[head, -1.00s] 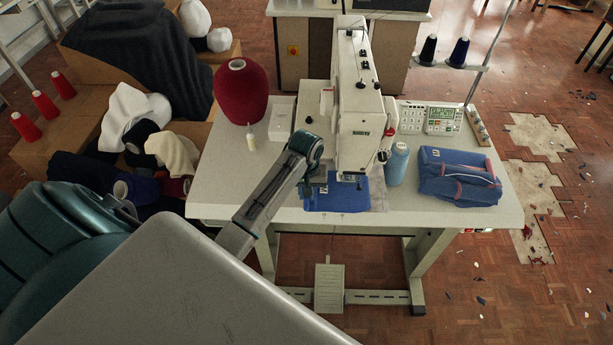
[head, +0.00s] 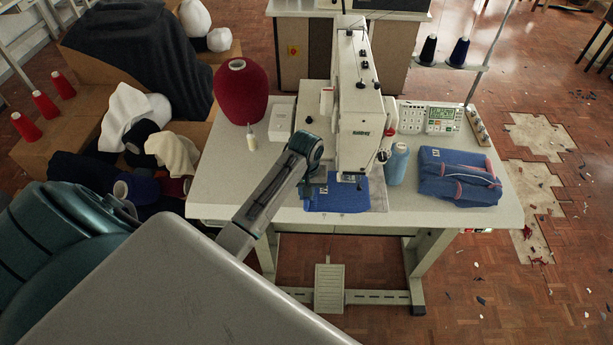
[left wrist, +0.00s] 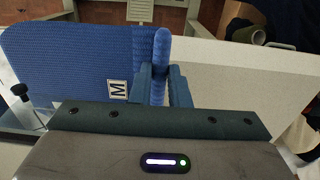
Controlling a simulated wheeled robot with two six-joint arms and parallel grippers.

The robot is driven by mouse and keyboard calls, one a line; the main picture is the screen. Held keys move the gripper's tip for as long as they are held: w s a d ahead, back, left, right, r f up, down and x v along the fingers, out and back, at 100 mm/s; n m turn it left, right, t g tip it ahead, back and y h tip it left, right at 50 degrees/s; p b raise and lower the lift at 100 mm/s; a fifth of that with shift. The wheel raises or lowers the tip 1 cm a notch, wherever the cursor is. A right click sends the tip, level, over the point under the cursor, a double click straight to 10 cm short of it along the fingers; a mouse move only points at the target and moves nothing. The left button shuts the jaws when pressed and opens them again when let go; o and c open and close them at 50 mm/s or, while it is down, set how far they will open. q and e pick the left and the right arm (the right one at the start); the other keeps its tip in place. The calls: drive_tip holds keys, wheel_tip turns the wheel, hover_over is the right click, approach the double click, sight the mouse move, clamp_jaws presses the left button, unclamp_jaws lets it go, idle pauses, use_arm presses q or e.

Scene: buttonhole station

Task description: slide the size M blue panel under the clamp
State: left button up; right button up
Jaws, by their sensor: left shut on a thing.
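The blue panel (head: 338,198) lies at the front of the sewing machine (head: 358,118), its far edge reaching below the machine head. In the left wrist view the panel (left wrist: 65,55) is ribbed knit with a white M label (left wrist: 117,88). My left gripper (head: 314,186) is at the panel's left side; in the left wrist view its fingers (left wrist: 160,82) are shut on a rolled blue edge of it. The clamp (head: 350,178) is a small dark part under the machine head. I cannot tell whether the panel's far edge is beneath it. My right gripper is not in view.
A small bottle (head: 251,138) and a dark red cone (head: 241,90) are at the left. The table's (head: 425,212) front right is clear.

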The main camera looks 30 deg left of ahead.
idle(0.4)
use_arm(q)
drive_tip(key=o, duration=0.9)
